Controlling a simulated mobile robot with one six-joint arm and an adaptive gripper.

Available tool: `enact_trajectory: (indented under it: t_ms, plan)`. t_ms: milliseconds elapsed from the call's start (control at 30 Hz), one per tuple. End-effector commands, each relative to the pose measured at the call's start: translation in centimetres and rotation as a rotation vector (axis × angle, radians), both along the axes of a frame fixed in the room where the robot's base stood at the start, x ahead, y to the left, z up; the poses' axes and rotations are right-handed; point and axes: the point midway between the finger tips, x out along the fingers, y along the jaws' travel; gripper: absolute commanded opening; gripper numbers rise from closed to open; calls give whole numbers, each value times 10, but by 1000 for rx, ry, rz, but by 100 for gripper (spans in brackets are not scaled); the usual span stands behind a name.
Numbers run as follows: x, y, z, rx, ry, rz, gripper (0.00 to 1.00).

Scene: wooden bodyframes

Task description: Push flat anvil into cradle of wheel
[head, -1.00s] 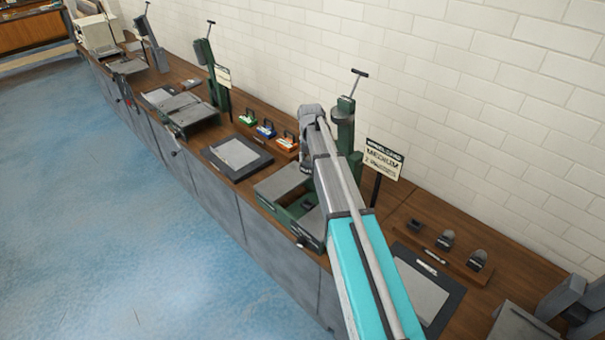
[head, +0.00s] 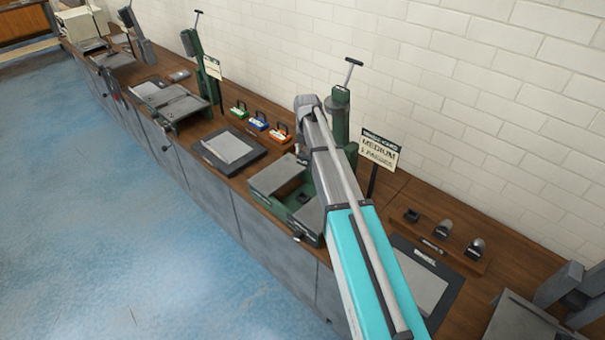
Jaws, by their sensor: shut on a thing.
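The wheel is a green machine (head: 343,117) with a T-handle on top. It stands at the back of the bench, beyond my arm. Its lower part and cradle are hidden by the arm. Only a small dark part of my gripper (head: 301,150) shows, below the wrist and beside the machine. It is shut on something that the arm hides. I cannot make out the flat anvil there. A rack (head: 453,256) on the right holds two domed grey pieces (head: 444,228) and a low dark piece (head: 411,215). I cannot tell whether the low one is an anvil or an empty holder.
A green tray unit (head: 262,199) with a dark block in it sits left of my arm. A "MEDIUM" sign (head: 379,150) stands close on the right. Another station (head: 196,60), a dark mat (head: 203,150) and coloured boxes (head: 258,124) lie farther left. The blue floor is clear.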

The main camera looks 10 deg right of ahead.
Motion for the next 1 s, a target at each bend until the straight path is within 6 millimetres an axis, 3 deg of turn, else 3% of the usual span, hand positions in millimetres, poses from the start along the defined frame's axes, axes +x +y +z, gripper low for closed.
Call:
enact_trajectory:
  t_ms: [600,1000]
  plan:
    - [1,8,-80,0,0,-223,10]
    - [1,10,-94,0,0,-284,10]
